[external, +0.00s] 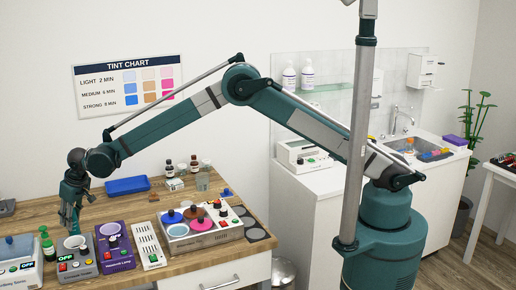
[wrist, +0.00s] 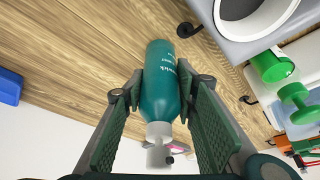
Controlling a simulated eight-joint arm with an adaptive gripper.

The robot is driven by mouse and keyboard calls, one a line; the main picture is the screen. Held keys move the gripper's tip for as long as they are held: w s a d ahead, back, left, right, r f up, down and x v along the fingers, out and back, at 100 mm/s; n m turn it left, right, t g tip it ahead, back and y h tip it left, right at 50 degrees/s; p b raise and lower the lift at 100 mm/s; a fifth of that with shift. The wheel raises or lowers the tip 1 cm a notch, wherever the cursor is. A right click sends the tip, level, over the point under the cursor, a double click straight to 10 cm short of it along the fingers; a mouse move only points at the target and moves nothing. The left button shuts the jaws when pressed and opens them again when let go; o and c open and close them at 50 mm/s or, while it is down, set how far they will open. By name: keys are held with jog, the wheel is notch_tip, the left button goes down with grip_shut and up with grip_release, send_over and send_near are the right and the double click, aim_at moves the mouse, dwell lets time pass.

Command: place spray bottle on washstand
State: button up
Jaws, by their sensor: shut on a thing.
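My gripper (external: 71,226) is over the left part of the wooden table in the external view. In the wrist view my gripper (wrist: 160,84) has its two green-padded fingers on either side of a teal spray bottle (wrist: 160,92) with pale lettering and a light grey top, and is shut on it. In the external view I cannot make the bottle out from the teal gripper, nor tell whether it touches the table. The washstand (external: 440,182) is the white unit with a sink and tap at the right, far from my gripper.
The wooden table (external: 110,212) holds a green bottle (external: 47,244), a grey warmer (external: 82,258), a purple warmer (external: 115,250) and a blue tray (external: 128,185). Colored items (external: 434,154) and a purple box (external: 455,140) occupy the washstand's right side. A grey pole (external: 356,130) stands before it.

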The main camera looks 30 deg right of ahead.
jog(key=shift+f, duration=0.15)
jog(key=o, duration=1)
jog(key=shift+v, duration=6.15)
